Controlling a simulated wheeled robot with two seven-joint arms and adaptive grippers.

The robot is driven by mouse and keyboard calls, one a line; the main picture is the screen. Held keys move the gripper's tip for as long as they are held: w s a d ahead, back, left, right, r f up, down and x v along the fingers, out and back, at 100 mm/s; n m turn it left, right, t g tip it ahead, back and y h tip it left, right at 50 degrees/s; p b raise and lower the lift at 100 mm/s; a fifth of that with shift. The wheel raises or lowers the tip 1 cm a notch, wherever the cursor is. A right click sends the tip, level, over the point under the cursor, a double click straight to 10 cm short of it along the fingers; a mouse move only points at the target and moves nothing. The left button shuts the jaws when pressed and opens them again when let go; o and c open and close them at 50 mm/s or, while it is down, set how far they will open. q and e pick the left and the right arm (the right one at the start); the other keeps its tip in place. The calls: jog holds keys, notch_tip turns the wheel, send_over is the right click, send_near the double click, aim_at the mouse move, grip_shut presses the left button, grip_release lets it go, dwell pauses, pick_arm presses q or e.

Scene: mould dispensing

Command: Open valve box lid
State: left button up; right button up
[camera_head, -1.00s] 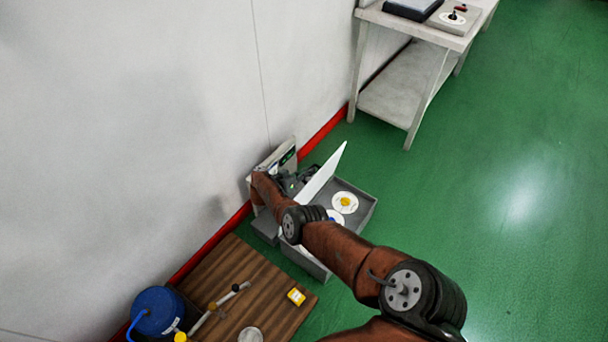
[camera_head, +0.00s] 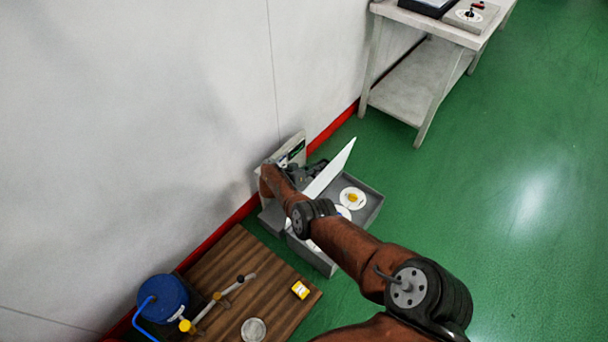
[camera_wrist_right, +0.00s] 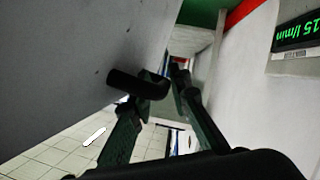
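The valve box (camera_head: 368,208) is a grey open-topped box on the green floor by the wall. Its white lid (camera_head: 334,168) stands raised and tilted along the wall side, so the white discs with yellow and blue centres inside are seen. My right gripper (camera_head: 318,167) is behind the lid, on the wall side, partly hidden by it. In the right wrist view, the lid's grey face (camera_wrist_right: 75,60) fills the left, with a black bar-like handle (camera_wrist_right: 138,83) close to the fingers. The fingers (camera_wrist_right: 160,95) are apart; a grip on the handle is not evident. My left gripper is out of view.
A device with a green display (camera_head: 292,150) stands against the wall beside the lid; its display also shows in the wrist view (camera_wrist_right: 297,30). A white table (camera_head: 425,30) stands farther back.

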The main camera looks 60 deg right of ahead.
jog(key=shift+s+a, duration=0.15)
jog(key=shift+w+a+r, duration=0.15)
jog(key=shift+w+a, duration=0.35)
jog(key=shift+a, duration=0.15)
jog(key=w+a, duration=0.3)
jog(key=a, duration=1)
jog(key=shift+w+r, duration=0.25)
jog(key=shift+r, duration=0.05)
jog(key=shift+r, duration=0.1)
